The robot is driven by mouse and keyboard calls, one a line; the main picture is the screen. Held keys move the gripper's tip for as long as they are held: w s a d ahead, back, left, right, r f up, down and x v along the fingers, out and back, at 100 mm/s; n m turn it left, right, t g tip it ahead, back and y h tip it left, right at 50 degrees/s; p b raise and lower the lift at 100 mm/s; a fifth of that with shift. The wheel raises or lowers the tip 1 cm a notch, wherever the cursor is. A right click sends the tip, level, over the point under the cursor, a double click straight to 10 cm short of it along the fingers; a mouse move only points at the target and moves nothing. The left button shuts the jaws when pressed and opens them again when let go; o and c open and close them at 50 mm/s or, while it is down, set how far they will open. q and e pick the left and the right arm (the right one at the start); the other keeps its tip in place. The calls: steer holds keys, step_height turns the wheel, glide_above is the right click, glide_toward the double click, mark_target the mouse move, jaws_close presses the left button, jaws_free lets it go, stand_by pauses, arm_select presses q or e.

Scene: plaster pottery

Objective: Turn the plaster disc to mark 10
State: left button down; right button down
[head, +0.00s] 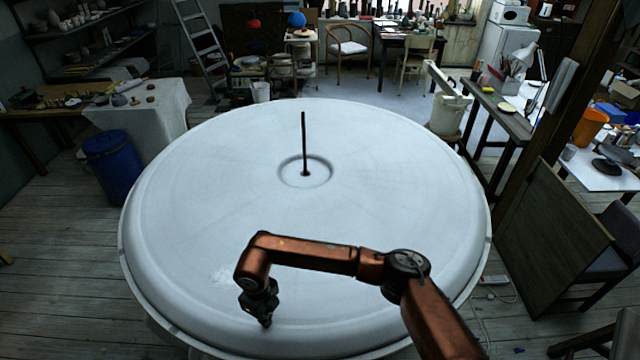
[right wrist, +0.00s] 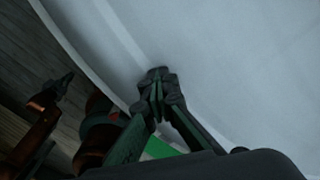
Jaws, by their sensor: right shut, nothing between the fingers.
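The plaster disc (head: 370,220) is large, round and pale, and fills the middle of the head view. A thin dark upright rod (head: 304,145) stands in the round recess at its centre. No mark numbers are legible on it. My right gripper (head: 266,322) points down at the disc's near rim, left of the picture's middle. In the right wrist view the right gripper (right wrist: 157,75) is shut with nothing between its fingers, over the pale disc surface (right wrist: 230,60) near the rim. I cannot tell whether it touches the disc. My left gripper is not in the head view.
A blue bin (head: 112,165) and a cloth-covered table (head: 150,108) stand left of the disc. A white bucket (head: 448,112) and a workbench (head: 505,115) stand to the right. A dark board (head: 550,225) leans at the right. Wooden floor shows around the disc.

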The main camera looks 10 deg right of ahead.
mark_target(256, 322)
steer(key=shift+w+a+f+b, duration=0.25)
steer(key=shift+a+b, duration=0.1)
steer(key=shift+a, duration=0.2)
steer(key=shift+w+a+f+b, duration=0.1)
steer(key=shift+w+a+b, duration=0.1)
steer(key=shift+a+b, duration=0.25)
steer(key=shift+w+a+r, duration=0.1)
steer(key=shift+w+a, duration=0.1)
steer(key=shift+a, duration=0.4)
steer(key=shift+r, duration=0.1)
steer(key=shift+r, duration=0.1)
steer(key=shift+w+a+r+p, duration=0.1)
steer(key=shift+r+p, duration=0.2)
steer(key=shift+r, duration=0.4)
steer(key=shift+r+p, duration=1.25)
steer(key=shift+r, duration=1.6)
